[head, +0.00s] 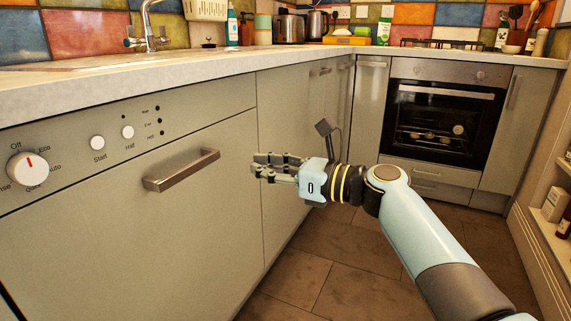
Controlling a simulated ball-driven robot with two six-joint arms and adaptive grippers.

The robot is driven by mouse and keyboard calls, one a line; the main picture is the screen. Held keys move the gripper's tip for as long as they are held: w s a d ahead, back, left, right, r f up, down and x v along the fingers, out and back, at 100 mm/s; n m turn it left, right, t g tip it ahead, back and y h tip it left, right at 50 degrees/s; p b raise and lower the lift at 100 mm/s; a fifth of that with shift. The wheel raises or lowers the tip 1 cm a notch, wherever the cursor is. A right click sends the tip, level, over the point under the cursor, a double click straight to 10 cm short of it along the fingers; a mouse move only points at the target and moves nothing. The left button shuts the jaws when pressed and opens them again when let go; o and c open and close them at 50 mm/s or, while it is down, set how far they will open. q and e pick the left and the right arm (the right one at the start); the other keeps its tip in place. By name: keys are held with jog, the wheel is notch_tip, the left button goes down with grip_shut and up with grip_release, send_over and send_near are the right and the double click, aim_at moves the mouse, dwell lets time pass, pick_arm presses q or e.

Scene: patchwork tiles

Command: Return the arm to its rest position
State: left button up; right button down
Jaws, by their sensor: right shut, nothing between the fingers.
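My right arm (424,235) reaches in from the lower right, bent at the elbow, with its forearm pointing left. My right gripper (258,166) is shut and empty. In the picture it lies to the right of the dishwasher's bar handle (181,170), apart from it, in front of the grey cabinet doors. My left gripper is not in view.
The dishwasher (120,215) is closed and fills the left side, with a dial (27,169) on its panel. The worktop (200,67) runs above. A closed oven (443,115) stands at the back. A shelf (547,230) is at the right. The tiled floor (296,280) is clear.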

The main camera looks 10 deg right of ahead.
jog(key=s+d+f+n+g+h, duration=0.2)
jog(key=s+d+f+h, duration=0.15)
jog(key=s+f, duration=0.9)
jog(key=s+d+f+n+g+h, duration=0.25)
jog(key=s+d+f, duration=0.25)
jog(key=s+f, duration=0.7)
jog(key=s+d+f+n+g+h, duration=0.2)
jog(key=s+d+f+g+h, duration=0.15)
jog(key=s+f, duration=0.85)
jog(key=s+d+f+n+g+h, duration=0.1)
jog(key=s+d+f+n+h, duration=0.25)
jog(key=s+d+n, duration=0.45)
jog(key=s+d+f+n+g+h, duration=0.15)
jog(key=s+d+f+n, duration=0.4)
jog(key=n, duration=0.55)
pick_arm(q)
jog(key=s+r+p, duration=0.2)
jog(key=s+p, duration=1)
jog(key=p, duration=0.2)
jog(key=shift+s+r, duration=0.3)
pick_arm(e)
jog(key=s+r, duration=0.5)
jog(key=s, duration=0.7)
jog(key=shift+a+r+h, duration=0.3)
jog(key=shift+r+h, duration=0.05)
jog(key=shift+r, duration=0.05)
